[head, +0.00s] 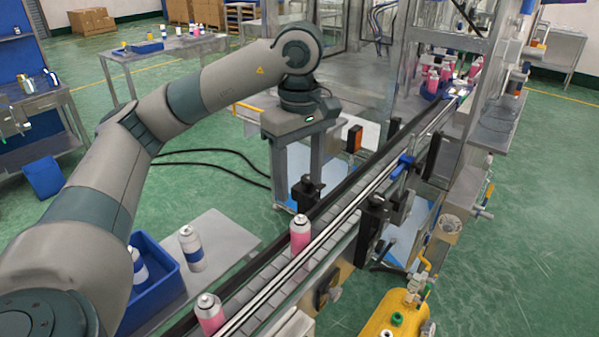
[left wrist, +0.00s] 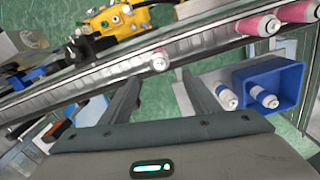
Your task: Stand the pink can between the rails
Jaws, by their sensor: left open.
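My left gripper (head: 308,195) reaches from the left, pointing down near the conveyor (head: 270,283); its fingers are apart. In the left wrist view the gripper (left wrist: 163,82) shows a wide gap with nothing held. A pink can (head: 300,234) with a pale top stands upright on the conveyor beside the long rails (head: 335,228). A second pink can (head: 210,316) stands nearer, at the bottom edge.
Dark fixtures (head: 372,225) stand along the conveyor's right side. A yellow tank (head: 388,318) sits at the lower right.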

